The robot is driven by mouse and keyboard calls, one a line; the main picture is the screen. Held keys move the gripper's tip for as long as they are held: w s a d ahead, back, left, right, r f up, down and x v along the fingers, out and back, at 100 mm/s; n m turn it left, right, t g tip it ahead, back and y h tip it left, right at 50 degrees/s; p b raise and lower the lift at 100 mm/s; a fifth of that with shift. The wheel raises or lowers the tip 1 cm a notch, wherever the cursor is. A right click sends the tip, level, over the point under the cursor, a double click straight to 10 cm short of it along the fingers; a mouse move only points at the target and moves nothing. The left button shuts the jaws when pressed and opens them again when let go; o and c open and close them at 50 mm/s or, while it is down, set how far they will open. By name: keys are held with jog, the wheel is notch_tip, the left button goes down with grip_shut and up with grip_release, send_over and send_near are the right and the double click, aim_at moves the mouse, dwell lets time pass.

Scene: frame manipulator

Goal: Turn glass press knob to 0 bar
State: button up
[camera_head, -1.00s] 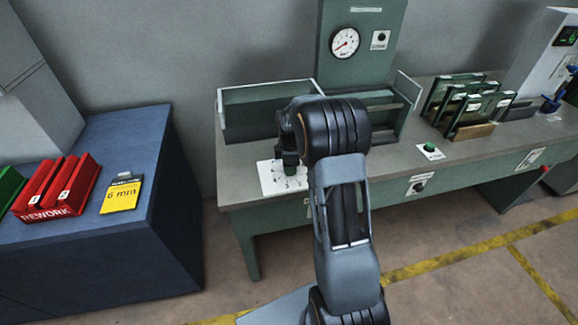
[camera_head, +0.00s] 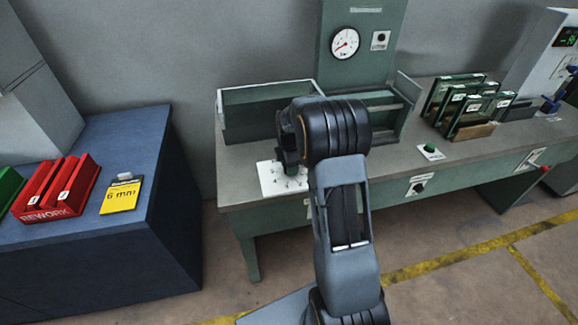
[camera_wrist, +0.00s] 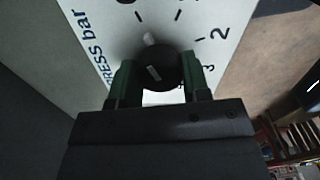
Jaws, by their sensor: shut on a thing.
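The press knob (camera_wrist: 162,66) is a dark round knob with a white line on top, on a white plate (camera_wrist: 105,30) marked "PRESS bar". A 2 and a 3 show on the plate to its right in the wrist view; another numeral is cut off at the top edge. My gripper (camera_wrist: 160,82) is shut on the knob, one dark green finger on each side. In the head view the plate (camera_head: 268,181) lies at the bench's front left corner, and my arm partly hides it and the knob. The dial gauge (camera_head: 345,43) has a red needle pointing to the lower left.
An open green-grey tray (camera_head: 245,96) stands behind the plate. A green button (camera_head: 430,149) and a rack of glass panes (camera_head: 465,105) are to the right. A blue cabinet (camera_head: 125,240) with a red REWORK bin (camera_head: 57,190) stands left, across a gap.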

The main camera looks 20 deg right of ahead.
jog(key=o, duration=0.9)
jog(key=shift+o, duration=0.2)
notch_tip(320, 180, up, 3)
jog(key=shift+w+f+b, duration=0.1)
jog(key=shift+f+b, duration=0.05)
jog(key=shift+b, duration=0.15)
jog(key=s+a+r+b, duration=0.1)
jog(key=s+a+r, duration=0.1)
jog(key=s+r, duration=0.8)
jog(key=s, duration=0.4)
jog(key=shift+a+r+b, duration=0.2)
jog(key=shift+a+b, duration=0.1)
jog(key=shift+a, duration=0.1)
jog(key=shift+w, duration=0.1)
